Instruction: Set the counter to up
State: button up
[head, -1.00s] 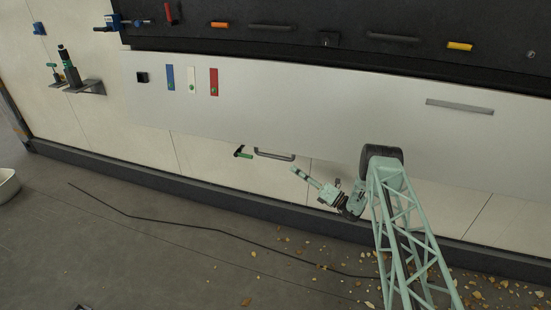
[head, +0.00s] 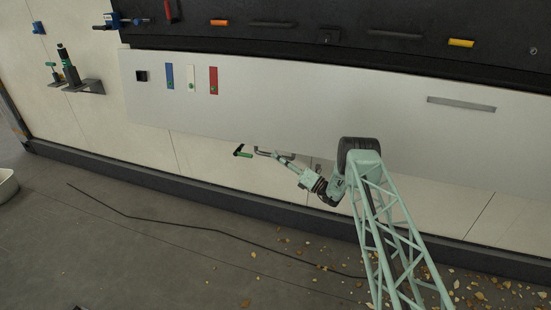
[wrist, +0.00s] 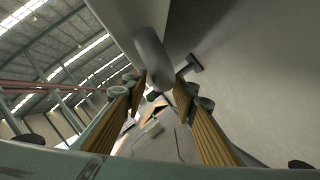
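The counter (head: 245,130) is a large pale grey panel that hangs down along the wall's front in the head view. A dark handle (head: 262,153) sits at its lower edge, partly covered by my gripper. My gripper (head: 276,158) is at the right part of that handle. In the wrist view, the handle shows as a thick grey bar (wrist: 152,58) at the fingertips of my gripper (wrist: 160,88). The two fingers are apart, one on each side of the bar's near end. Whether they touch it I cannot tell.
A small green-and-black lever (head: 243,152) is just left of the handle. Blue, white and red (head: 213,80) tags are on the panel's left part. A dark cable (head: 200,229) and scattered leaves lie on the floor. The floor in front is otherwise mostly clear.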

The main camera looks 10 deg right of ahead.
jog(key=shift+x, duration=0.75)
grip_shut()
